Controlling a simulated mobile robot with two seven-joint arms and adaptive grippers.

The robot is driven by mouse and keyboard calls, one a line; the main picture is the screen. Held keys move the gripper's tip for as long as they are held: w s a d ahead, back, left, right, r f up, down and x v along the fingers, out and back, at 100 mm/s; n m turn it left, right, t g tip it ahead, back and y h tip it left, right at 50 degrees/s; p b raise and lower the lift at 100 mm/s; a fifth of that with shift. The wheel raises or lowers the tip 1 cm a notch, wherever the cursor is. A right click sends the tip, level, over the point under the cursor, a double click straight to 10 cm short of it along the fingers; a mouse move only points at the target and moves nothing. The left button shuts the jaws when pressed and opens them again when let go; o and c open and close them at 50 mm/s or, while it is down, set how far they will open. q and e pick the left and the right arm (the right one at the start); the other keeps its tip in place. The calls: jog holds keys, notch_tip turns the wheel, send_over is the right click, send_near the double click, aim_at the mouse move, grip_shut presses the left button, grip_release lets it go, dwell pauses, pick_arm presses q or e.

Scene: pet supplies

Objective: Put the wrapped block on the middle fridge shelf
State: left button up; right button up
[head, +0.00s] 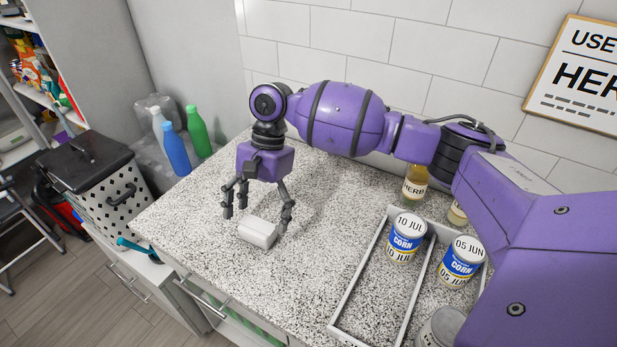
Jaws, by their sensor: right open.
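A small white block (257,232), which looks like the wrapped block, lies on the speckled counter (305,270) near its left part. My right gripper (257,210) points down just above and behind the block, with its fingers spread to either side. The gripper is open and holds nothing. I cannot tell whether the right finger touches the block. My left gripper is not in view. No fridge shelf can be made out for certain.
A white divided tray (345,299) holds corn cans (407,238) at the right. A dotted bin (95,190) stands left of the counter. The counter between block and tray is clear.

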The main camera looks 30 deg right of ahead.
aim_at(257, 226)
jog(key=x, duration=0.3)
jog(key=shift+a, duration=0.1)
jog(key=shift+r, duration=0.1)
jog(key=c, duration=1.4)
jog(key=shift+w, duration=0.1)
